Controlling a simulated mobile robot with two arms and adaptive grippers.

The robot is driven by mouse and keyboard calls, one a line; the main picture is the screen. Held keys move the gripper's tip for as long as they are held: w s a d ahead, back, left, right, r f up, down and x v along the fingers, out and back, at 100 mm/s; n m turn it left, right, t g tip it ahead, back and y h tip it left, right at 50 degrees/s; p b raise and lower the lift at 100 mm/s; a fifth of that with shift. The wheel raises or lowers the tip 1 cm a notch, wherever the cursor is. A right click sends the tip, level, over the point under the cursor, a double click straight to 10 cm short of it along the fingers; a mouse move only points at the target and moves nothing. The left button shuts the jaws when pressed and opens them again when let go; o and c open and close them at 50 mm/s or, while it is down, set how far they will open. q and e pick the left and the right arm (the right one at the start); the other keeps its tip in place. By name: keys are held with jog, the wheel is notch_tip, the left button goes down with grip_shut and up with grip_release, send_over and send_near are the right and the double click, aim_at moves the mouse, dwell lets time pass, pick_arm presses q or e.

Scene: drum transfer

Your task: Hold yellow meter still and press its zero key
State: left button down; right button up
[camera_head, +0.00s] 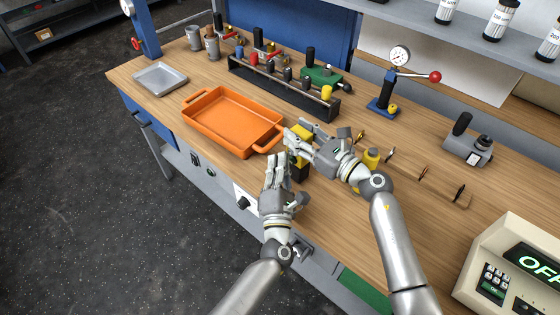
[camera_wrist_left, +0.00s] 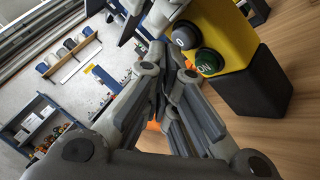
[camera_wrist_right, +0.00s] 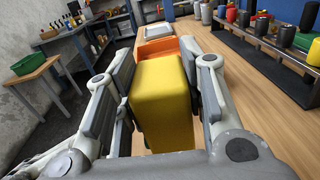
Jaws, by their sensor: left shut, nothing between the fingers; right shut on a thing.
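The yellow meter (camera_head: 303,131) stands on the wooden bench, partly hidden by my grippers. The left wrist view shows its yellow body (camera_wrist_left: 229,30), a black lower part (camera_wrist_left: 257,88), a grey round key marked 0 (camera_wrist_left: 185,37) and a green ON key (camera_wrist_left: 208,61). My right gripper (camera_head: 299,139) is shut on the yellow body, which sits between its fingers in the right wrist view (camera_wrist_right: 160,98). My left gripper (camera_head: 276,166) is shut and empty. Its fingertips (camera_wrist_left: 167,62) are close to the keys; I cannot tell whether they touch.
An orange tray (camera_head: 232,119) lies just left of the meter. A black rack (camera_head: 284,88) of tools stands behind. A dial gauge stand (camera_head: 385,91) is at back right, and a cream display unit (camera_head: 505,262) at front right.

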pick_arm(q)
jog(key=s+a, duration=0.4)
jog(key=shift+s, duration=0.3)
dwell(0.3)
dwell(0.5)
pick_arm(e)
jog(key=o, duration=1.3)
jog(key=shift+o, duration=0.2)
